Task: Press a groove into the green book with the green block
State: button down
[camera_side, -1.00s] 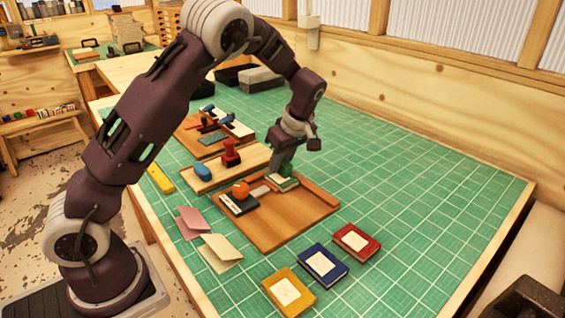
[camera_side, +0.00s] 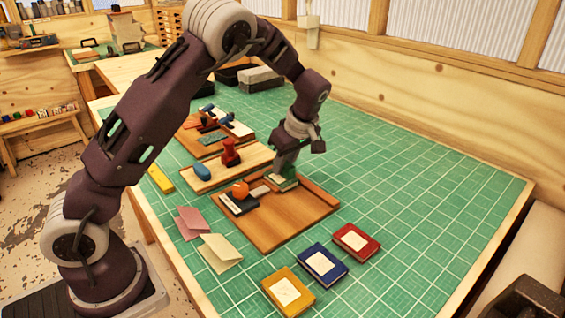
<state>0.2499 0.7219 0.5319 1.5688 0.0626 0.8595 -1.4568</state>
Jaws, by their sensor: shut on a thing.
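The green book (camera_side: 288,187) lies at the back of the brown wooden tray (camera_side: 268,228), with its pale page edges showing. My gripper (camera_side: 283,174) points down right over the book, its fingers close together around the green block. The block is mostly hidden by the fingers, and I cannot tell exactly how far it sits into the cover. The gripper is very low, at or just above the book's top.
On the tray's left lie a dark pad and an orange knob (camera_side: 240,189). Yellow, blue (camera_side: 322,263) and red books (camera_side: 356,241) lie in front. Folded pink and cream cards lie at left. Boards with a red stamp (camera_side: 230,153) stand behind. The mat's right side is clear.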

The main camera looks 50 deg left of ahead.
jog(key=shift+d+f, duration=0.1)
jog(key=shift+d, duration=0.15)
jog(key=shift+d, duration=0.35)
jog(key=shift+d, duration=0.3)
jog(key=shift+a, duration=0.1)
jog(key=shift+a, duration=0.4)
jog(key=shift+s+a, duration=0.1)
jog(key=shift+a, duration=0.3)
jog(key=shift+a, duration=0.15)
jog(key=shift+a, duration=0.2)
